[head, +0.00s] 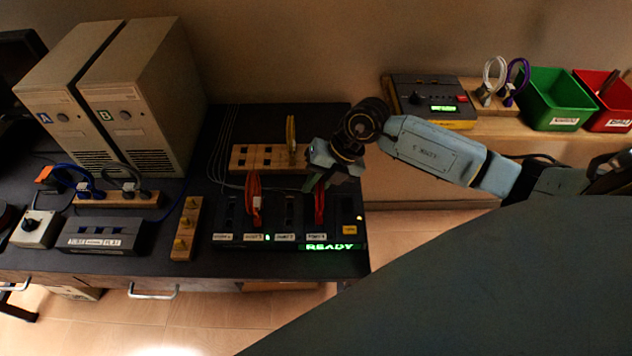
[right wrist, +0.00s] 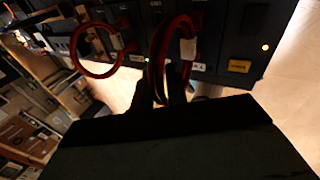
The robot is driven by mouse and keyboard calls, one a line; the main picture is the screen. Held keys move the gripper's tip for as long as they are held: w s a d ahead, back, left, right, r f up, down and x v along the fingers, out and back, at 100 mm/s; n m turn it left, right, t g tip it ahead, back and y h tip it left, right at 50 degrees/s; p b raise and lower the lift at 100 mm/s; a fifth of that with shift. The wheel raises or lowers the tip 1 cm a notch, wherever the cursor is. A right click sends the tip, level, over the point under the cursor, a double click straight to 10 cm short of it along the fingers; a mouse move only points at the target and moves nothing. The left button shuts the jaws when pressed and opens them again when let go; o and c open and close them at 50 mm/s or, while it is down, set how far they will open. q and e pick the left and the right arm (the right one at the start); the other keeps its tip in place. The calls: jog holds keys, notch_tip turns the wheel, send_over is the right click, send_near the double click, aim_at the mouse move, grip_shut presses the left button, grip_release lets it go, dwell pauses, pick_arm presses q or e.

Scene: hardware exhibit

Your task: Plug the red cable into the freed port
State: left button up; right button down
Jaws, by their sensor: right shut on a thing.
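My right gripper (head: 318,182) is shut on a red cable (head: 319,204) over the rightmost labelled port of the black port unit (head: 230,239). In the right wrist view this cable (right wrist: 157,60) loops up between the dark fingers (right wrist: 166,92), with a white tag on it. Whether its plug is seated or just above the port cannot be told. A second red cable (head: 254,204) stands at the second port from the left; it also shows in the right wrist view (right wrist: 92,72). The third port (head: 289,210) and the leftmost one (head: 230,211) show no cable. My left gripper is out of view.
A green READY display (head: 330,246) is lit on the unit's front. A wooden block (head: 265,157) with slots stands behind the unit, a wooden strip (head: 186,228) with brass pieces to its left. Two beige computer towers (head: 150,95) stand at the back left.

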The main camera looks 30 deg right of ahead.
jog(key=shift+f, duration=0.3)
dwell(0.5)
jog(key=c, duration=0.7)
grip_release()
jog(key=p+v, duration=0.6)
jog(key=v, duration=0.1)
jog(key=shift+s+d+r, duration=0.1)
jog(key=shift+r, duration=0.15)
dwell(0.5)
dwell(0.5)
